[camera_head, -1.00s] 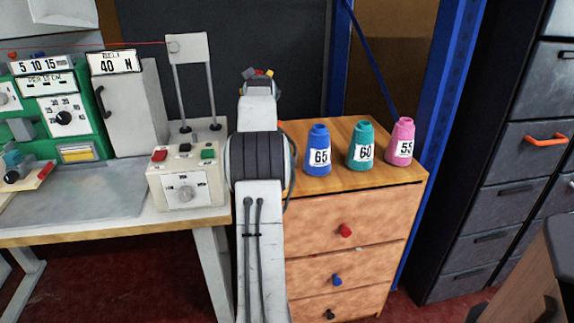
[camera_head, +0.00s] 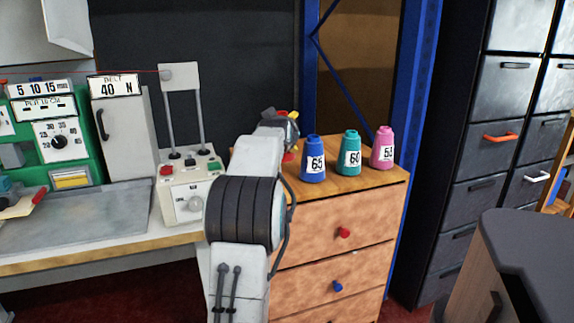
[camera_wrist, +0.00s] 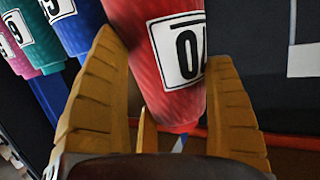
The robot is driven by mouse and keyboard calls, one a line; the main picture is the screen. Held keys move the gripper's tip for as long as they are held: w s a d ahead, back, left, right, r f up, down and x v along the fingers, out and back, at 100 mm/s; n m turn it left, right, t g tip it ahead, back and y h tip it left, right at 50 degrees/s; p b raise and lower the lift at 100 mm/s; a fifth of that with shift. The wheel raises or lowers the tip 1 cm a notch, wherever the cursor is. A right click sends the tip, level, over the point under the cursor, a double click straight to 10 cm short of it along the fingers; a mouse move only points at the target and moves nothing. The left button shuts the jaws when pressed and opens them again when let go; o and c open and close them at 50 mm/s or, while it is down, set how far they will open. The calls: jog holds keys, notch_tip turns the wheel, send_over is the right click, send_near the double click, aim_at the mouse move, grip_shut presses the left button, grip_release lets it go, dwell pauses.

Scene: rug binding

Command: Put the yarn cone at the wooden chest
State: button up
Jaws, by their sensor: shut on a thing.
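My gripper (camera_wrist: 168,55) is shut on a red yarn cone (camera_wrist: 165,35) with a white label reading 70, upside down in the wrist view. In the head view my gripper (camera_head: 291,124) is mostly hidden behind my arm, with bits of yellow and red showing. The wooden chest (camera_head: 335,215) has drawers with coloured knobs. The held cone is at the left part of the chest top, left of the blue cone. I cannot tell whether it touches the top.
On the chest top stand a blue cone marked 65 (camera_head: 313,160), a teal cone marked 60 (camera_head: 349,155) and a pink cone (camera_head: 382,149). A control box (camera_head: 188,190) sits on the bench at left. A blue post (camera_head: 407,100) rises behind the chest.

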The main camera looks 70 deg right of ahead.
jog(key=shift+f+b, duration=2.35)
jog(key=shift+f, duration=0.2)
jog(key=shift+f+b, duration=0.7)
jog(key=shift+f, duration=0.55)
jog(key=shift+f, duration=0.15)
jog(key=o, duration=1.2)
jog(key=shift+w, duration=0.1)
